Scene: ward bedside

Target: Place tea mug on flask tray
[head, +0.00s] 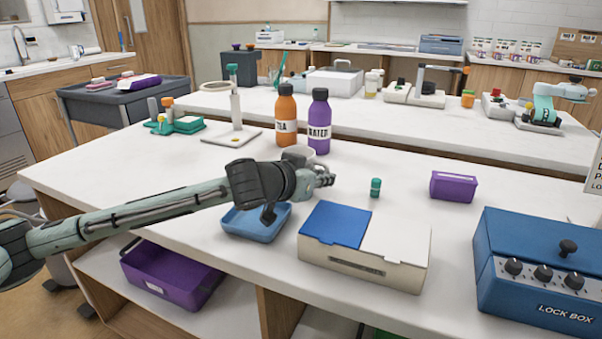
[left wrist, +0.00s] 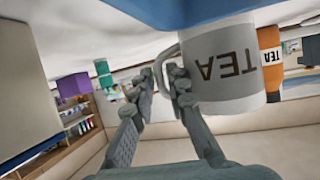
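The white tea mug (head: 298,152) shows only its rim in the head view, behind my left gripper (head: 326,178). In the left wrist view the mug (left wrist: 226,68) appears inverted, with TEA lettering and its handle between the fingers of my left gripper (left wrist: 162,82). The fingers are close together and look shut on the handle. A blue tray (head: 255,223) lies just in front of the gripper. A blue surface (left wrist: 190,10), likely this tray, covers the mug's base; I cannot tell if they touch. The orange TEA flask (head: 286,115) stands behind. My right gripper is out of view.
A purple WATER flask (head: 319,122) stands beside the orange one. A blue-and-white lidded box (head: 362,272) is close in front, right of the blue tray. A small green vial (head: 375,188), a purple box (head: 453,187) and a blue lock box (head: 540,275) stand to the right.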

